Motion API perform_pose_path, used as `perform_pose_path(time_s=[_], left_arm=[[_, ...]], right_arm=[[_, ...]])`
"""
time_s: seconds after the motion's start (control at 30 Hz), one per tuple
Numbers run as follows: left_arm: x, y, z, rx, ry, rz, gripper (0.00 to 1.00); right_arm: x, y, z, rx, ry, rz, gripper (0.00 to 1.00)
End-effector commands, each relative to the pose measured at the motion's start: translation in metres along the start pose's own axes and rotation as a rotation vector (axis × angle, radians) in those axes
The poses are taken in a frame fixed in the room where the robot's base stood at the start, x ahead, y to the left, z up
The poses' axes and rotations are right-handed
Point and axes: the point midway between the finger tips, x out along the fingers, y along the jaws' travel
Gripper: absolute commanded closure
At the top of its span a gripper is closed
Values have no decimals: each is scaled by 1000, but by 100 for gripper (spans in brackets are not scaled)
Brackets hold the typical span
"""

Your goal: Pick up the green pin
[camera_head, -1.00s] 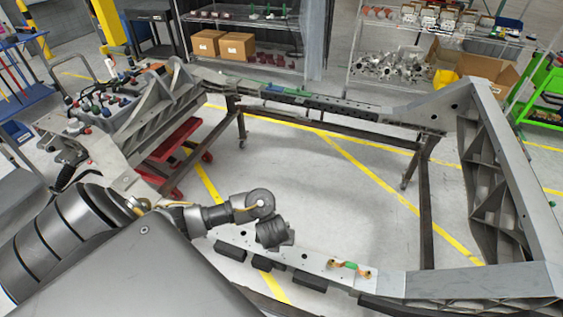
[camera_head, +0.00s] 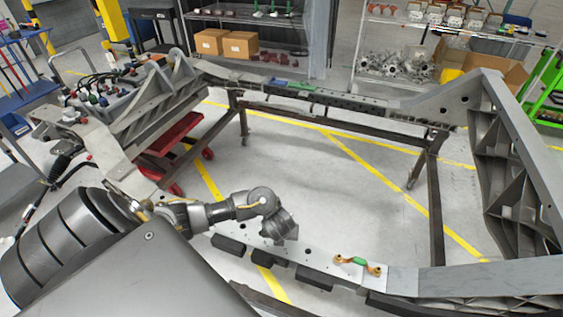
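A small green piece with orange-brown ends, seemingly the green pin (camera_head: 361,262), lies on the near rail of the grey chassis frame (camera_head: 401,279), right of the picture's middle. My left arm comes in from the lower left. Its end, with the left gripper (camera_head: 284,233), hangs over the near rail, to the left of the green pin and apart from it. The fingers cannot be made out, so I cannot tell whether they are open. My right gripper is not in view.
The frame's tall grey side (camera_head: 515,165) rises at the right. A red cart (camera_head: 176,137) stands at the left. Shelves with cardboard boxes (camera_head: 240,45) stand at the back. Dark pads sit along the near rail. The frame's middle is open floor.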

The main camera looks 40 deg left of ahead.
Motion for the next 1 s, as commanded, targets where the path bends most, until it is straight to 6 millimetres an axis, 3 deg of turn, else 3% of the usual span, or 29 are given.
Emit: perform_pose_path(time_s=[0.23,0.63,1.0], left_arm=[[0,0,1,-1,-1,0,49],[0,0,0,-1,0,-1,100],[-4,0,3,-2,-1,0,100]], right_arm=[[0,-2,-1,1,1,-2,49],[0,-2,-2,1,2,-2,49],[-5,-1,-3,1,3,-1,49]])
